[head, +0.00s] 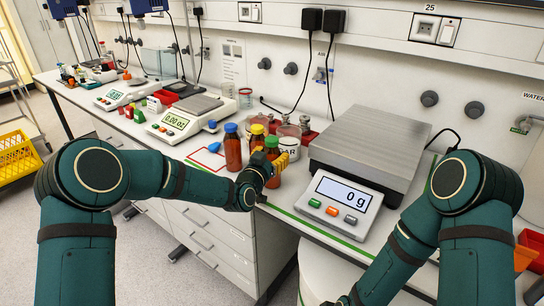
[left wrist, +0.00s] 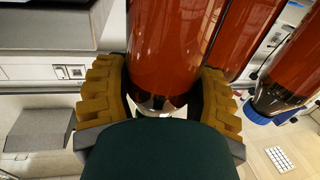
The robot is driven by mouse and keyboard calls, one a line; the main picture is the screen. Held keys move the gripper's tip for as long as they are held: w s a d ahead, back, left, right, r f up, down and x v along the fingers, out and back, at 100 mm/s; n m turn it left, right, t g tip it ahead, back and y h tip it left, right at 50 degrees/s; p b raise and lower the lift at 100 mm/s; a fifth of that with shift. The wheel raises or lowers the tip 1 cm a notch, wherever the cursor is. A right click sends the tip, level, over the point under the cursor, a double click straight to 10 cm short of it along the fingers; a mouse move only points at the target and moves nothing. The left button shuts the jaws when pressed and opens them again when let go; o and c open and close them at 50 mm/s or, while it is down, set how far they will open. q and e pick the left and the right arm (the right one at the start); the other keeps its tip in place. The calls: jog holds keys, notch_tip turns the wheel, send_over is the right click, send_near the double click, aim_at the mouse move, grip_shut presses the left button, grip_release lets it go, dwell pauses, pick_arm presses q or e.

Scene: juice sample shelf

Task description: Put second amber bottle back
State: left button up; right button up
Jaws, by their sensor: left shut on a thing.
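Three amber bottles stand close together on the bench in the head view: one with a blue cap (head: 232,152), one with a yellow cap (head: 257,138) and one with a green cap (head: 272,150). My left gripper (head: 276,163) has its yellow fingers shut around the green-capped bottle, which looks upright. In the left wrist view, amber glass of the held bottle (left wrist: 165,50) fills the space between the fingers. A second amber bottle (left wrist: 245,40) is close beside it, and the blue-capped one (left wrist: 285,75) is further right. My right gripper is out of view.
A large scale (head: 370,140) reading 0 g stands right of the bottles. A red-outlined mark (head: 207,159) lies on the bench to the left, near a smaller balance (head: 178,122).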

pick_arm(q)
jog(key=o, duration=1.1)
jog(key=shift+o, duration=1)
